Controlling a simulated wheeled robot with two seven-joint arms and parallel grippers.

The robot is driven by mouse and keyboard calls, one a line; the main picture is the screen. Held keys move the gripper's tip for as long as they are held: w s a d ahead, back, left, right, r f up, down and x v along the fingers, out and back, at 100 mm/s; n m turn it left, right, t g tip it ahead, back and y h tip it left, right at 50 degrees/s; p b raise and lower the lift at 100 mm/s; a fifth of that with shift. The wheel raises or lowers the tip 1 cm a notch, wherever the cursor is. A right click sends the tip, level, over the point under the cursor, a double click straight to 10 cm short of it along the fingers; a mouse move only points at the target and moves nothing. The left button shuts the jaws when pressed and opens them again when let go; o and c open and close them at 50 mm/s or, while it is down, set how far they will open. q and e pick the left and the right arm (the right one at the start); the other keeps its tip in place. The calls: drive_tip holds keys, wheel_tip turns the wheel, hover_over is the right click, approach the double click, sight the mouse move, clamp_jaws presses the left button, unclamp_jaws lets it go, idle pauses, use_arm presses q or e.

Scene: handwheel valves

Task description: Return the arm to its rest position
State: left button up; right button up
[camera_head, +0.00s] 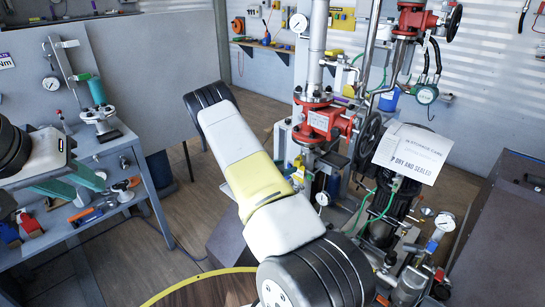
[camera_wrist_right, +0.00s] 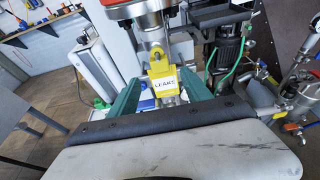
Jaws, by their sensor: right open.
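My right arm crosses the middle of the camera_head view, with white and yellow links and black ribbed joints. Its gripper is hidden there. In the wrist view my right gripper (camera_wrist_right: 160,86) has its two teal fingers apart. A red valve (camera_head: 325,122) with a dark handwheel (camera_head: 368,135) stands just right of my right arm.
A second red valve (camera_head: 412,20) with a handwheel (camera_head: 453,22) sits higher up. A white notice (camera_head: 413,152) hangs over dark equipment at the right. A grey workbench (camera_head: 140,178) carries tools and a teal-bodied device (camera_head: 97,92). Floor shows between bench and pipework.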

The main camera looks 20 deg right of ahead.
drive_tip(key=shift+v, duration=0.75)
drive_tip(key=s+a+r+m+g+y, duration=0.25)
drive_tip(key=s+r+m, duration=0.35)
drive_tip(key=r, duration=0.3)
drive_tip(key=s+a+r+m+g+y, duration=0.1)
drive_tip(key=s+r+m+g+y, duration=0.15)
drive_tip(key=s+r+m, duration=0.45)
drive_tip(key=s+a+r+m+t+y, duration=0.5)
drive_tip(key=s+a+r+m+y, duration=0.4)
drive_tip(key=s+a+r, duration=0.9)
drive_tip(key=s+a+y, duration=0.1)
drive_tip(key=s+a, duration=0.2)
drive_tip(key=shift+s+r+y, duration=0.2)
drive_tip(key=shift+r+y, duration=0.1)
drive_tip(key=shift+r, duration=0.05)
drive_tip(key=shift+a, duration=0.15)
